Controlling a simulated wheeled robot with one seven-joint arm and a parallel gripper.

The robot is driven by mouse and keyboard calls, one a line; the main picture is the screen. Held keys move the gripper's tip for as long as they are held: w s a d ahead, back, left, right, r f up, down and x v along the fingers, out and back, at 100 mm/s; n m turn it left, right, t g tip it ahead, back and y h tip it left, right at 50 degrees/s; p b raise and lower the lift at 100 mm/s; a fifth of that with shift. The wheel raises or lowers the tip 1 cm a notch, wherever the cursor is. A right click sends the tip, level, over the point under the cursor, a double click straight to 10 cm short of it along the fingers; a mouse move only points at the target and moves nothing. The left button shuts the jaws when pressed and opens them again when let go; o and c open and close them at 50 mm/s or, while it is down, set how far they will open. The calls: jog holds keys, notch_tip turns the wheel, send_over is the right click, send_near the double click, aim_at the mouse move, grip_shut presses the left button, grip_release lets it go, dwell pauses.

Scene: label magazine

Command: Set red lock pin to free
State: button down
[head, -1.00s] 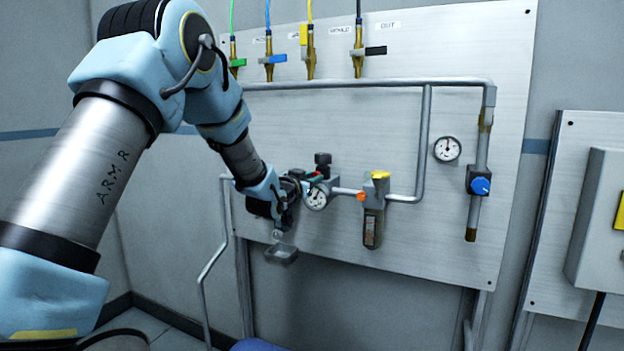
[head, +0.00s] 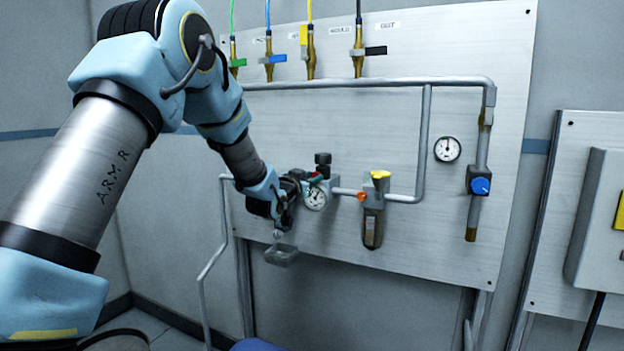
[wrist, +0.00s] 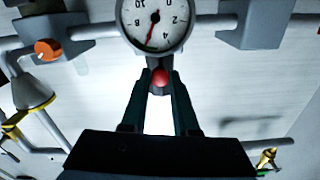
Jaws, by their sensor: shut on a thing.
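The red lock pin (wrist: 160,77) shows as a small round red knob in the wrist view, just below the gauge on a dark grey mount. My gripper (wrist: 161,84) has its two dark fingers on either side of the knob and is shut on it. In the head view my gripper (head: 311,179) reaches the regulator from the left, just above the round gauge. There the pin is mostly hidden by the fingers, with only a small patch of red and green visible.
The white gauge (head: 316,197) sits close to my fingers. A black knob (head: 322,160) stands above it. To the right are a small orange knob (head: 362,196) and a filter with a yellow cap (head: 380,175). Pipes cross the panel (head: 300,110); a clear cup hangs below my wrist.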

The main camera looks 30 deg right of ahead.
jog(key=shift+a+f, duration=0.1)
jog(key=shift+b+v, duration=0.95)
jog(key=shift+b, duration=0.2)
jog(key=c, duration=0.6)
grip_release()
jog(key=shift+c, duration=0.2)
jog(key=shift+s, duration=0.1)
jog(key=b+v, duration=0.3)
jog(key=v, duration=0.7)
jog(key=shift+a, duration=0.35)
jog(key=shift+s, duration=0.15)
